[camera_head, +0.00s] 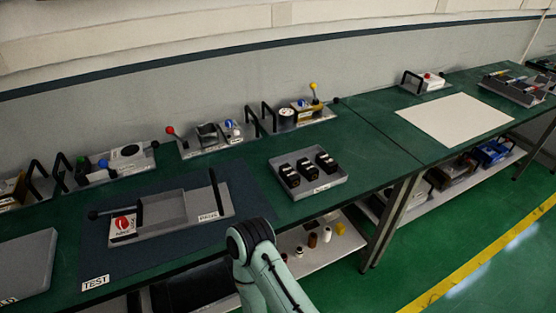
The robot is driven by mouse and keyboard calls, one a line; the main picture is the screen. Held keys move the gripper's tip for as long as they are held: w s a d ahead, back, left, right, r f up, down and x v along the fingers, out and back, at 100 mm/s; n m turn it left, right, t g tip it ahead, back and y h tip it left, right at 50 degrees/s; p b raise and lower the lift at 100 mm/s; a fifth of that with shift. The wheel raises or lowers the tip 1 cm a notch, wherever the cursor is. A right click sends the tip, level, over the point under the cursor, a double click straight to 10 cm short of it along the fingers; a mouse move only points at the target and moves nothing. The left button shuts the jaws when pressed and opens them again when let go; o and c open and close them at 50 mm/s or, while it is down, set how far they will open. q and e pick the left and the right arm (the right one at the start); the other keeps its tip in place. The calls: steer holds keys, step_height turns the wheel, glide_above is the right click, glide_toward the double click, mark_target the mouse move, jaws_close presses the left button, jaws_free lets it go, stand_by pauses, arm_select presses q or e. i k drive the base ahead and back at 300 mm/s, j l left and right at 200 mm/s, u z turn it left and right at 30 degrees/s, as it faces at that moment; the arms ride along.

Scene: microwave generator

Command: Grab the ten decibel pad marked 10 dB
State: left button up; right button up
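A grey tray (332,187) stands on the green bench, right of the dark mat. One of my pale green arm links with a black joint rises at the bottom centre, in front of the bench edge. Neither of my grippers shows.
A dark mat (262,193) carries a grey fixture (165,212) with a black lever and a TEST label (95,282). Several handled trays line the wall. A white sheet (455,116) lies right. A lower shelf (340,238) holds small parts.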

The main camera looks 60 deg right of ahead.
mark_target(307, 169)
steer(key=z, duration=2.25)
steer(key=i+l, duration=0.1)
steer(key=l, duration=0.25)
steer(key=i+l, duration=0.1)
steer(key=l, duration=0.25)
steer(key=i+l, duration=0.1)
steer(key=l, duration=0.25)
steer(key=i+l, duration=0.1)
steer(key=l, duration=0.25)
